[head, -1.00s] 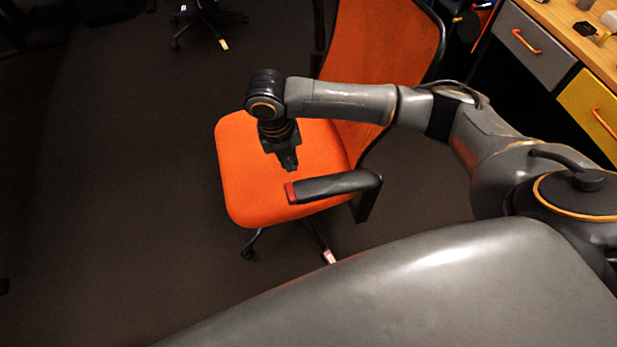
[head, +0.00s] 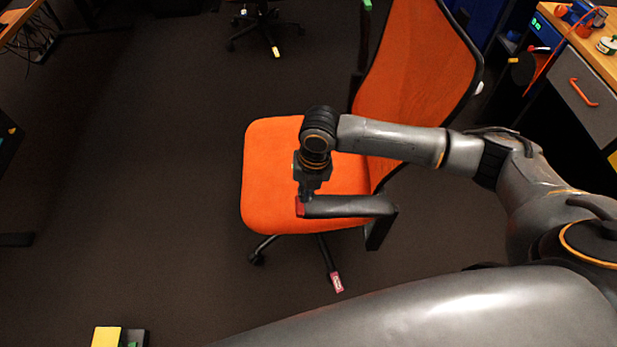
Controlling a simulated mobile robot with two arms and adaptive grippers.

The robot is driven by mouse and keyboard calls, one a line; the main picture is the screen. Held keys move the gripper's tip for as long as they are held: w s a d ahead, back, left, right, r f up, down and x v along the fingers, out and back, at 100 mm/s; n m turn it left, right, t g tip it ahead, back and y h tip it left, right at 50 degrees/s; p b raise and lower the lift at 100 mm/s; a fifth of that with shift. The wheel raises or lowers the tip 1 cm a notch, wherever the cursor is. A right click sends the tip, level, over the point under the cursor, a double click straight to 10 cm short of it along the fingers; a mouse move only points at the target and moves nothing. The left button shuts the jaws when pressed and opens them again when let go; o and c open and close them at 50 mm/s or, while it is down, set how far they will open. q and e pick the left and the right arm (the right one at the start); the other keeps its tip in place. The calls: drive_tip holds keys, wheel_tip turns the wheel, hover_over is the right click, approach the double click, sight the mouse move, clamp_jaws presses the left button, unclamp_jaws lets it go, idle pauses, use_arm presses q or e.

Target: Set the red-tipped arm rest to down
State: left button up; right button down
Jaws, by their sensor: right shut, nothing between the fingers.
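An orange office chair (head: 271,180) stands in the middle of the head view. Its near arm rest (head: 350,206) is black with a red tip (head: 299,208) at the left end, and lies about level beside the seat. My right gripper (head: 305,196) is shut and empty, pointing down at the red-tipped end. Its fingertips overlap that end in the picture; I cannot tell whether they touch it. A green-tipped part (head: 367,6) shows at the far side of the chair, cut by the top edge. My left gripper is not in view.
A desk with a grey drawer (head: 586,92) stands at the upper right. Another chair's base (head: 262,30) is at the top. A yellow block-like object (head: 106,337) shows at the bottom left. The dark floor left of the chair is clear.

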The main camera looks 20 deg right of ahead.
sight(302, 207)
wheel_tip(302, 207, down, 3)
drive_tip(key=shift+a+r, duration=0.15)
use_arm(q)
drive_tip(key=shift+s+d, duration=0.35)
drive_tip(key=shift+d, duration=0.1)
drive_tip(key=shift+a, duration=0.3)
use_arm(e)
drive_tip(key=shift+a, duration=0.1)
drive_tip(key=shift+w+a+f, duration=0.1)
drive_tip(key=shift+f, duration=0.4)
drive_tip(key=f, duration=0.2)
drive_tip(key=f+h, duration=0.1)
drive_tip(key=shift+w+a, duration=0.1)
drive_tip(key=shift+a, duration=0.2)
drive_tip(key=shift+s, duration=0.2)
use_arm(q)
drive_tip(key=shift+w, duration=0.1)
use_arm(e)
drive_tip(key=shift+f, duration=0.1)
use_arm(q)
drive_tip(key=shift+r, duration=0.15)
